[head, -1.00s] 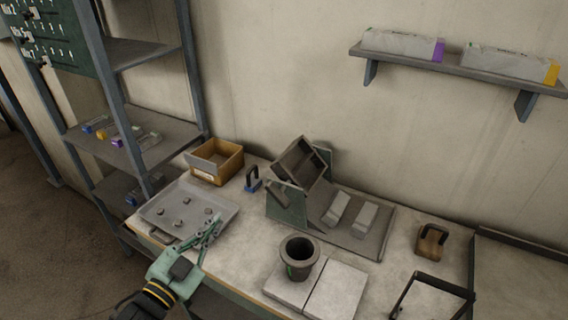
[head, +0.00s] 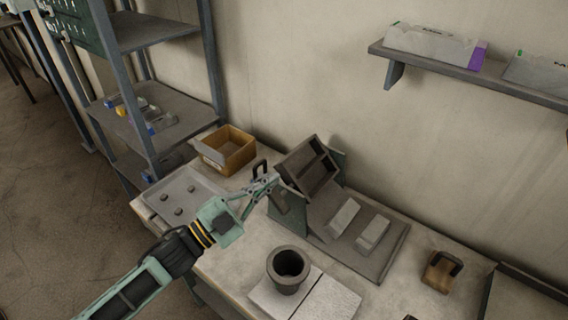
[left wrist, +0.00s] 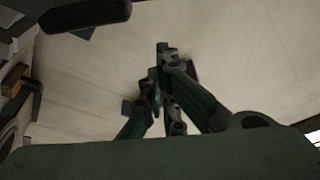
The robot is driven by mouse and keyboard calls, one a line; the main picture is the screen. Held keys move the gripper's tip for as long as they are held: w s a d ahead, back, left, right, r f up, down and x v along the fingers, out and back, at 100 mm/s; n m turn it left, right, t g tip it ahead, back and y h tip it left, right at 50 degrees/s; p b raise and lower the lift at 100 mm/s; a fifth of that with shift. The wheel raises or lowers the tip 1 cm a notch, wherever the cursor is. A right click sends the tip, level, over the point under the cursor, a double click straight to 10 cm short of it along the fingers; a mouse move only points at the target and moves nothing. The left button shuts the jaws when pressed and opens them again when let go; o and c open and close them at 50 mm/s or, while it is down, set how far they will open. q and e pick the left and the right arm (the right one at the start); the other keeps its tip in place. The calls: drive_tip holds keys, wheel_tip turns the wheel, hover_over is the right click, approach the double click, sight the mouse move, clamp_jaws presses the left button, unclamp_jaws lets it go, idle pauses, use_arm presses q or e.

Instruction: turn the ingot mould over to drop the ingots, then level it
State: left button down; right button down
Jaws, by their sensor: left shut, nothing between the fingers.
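The dark ingot mould (head: 308,168) is tipped steeply on its green stand (head: 290,212), its two hollows facing the tray side. Two pale grey ingots, the left one (head: 344,217) and the right one (head: 374,231), lie side by side on the grey tray (head: 391,255) below it. My left gripper (head: 277,179) is shut and empty at the mould's left side, close to its lever end; I cannot tell whether it touches. In the left wrist view the closed fingers (left wrist: 162,62) show against the pale wall. My right gripper is not in view.
A dark crucible (head: 288,268) stands on pale slabs (head: 326,299) in front. A shallow metal tray (head: 156,202) with small lumps and an open cardboard box (head: 229,148) are at the left. A wooden block with a black handle (head: 440,271) stands at the right.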

use_arm(q)
drive_tip(key=x, duration=0.2)
drive_tip(key=p+x, duration=0.1)
drive_tip(key=x, duration=0.2)
drive_tip(key=p+x, duration=0.1)
drive_tip(key=x, duration=0.2)
drive_tip(key=shift+w+a+f, duration=0.1)
drive_tip(key=shift+f, duration=0.15)
drive_tip(key=a+f, duration=0.1)
drive_tip(key=w+a+f+p, duration=0.1)
drive_tip(key=shift+a+f, duration=0.2)
drive_tip(key=shift+f, duration=0.2)
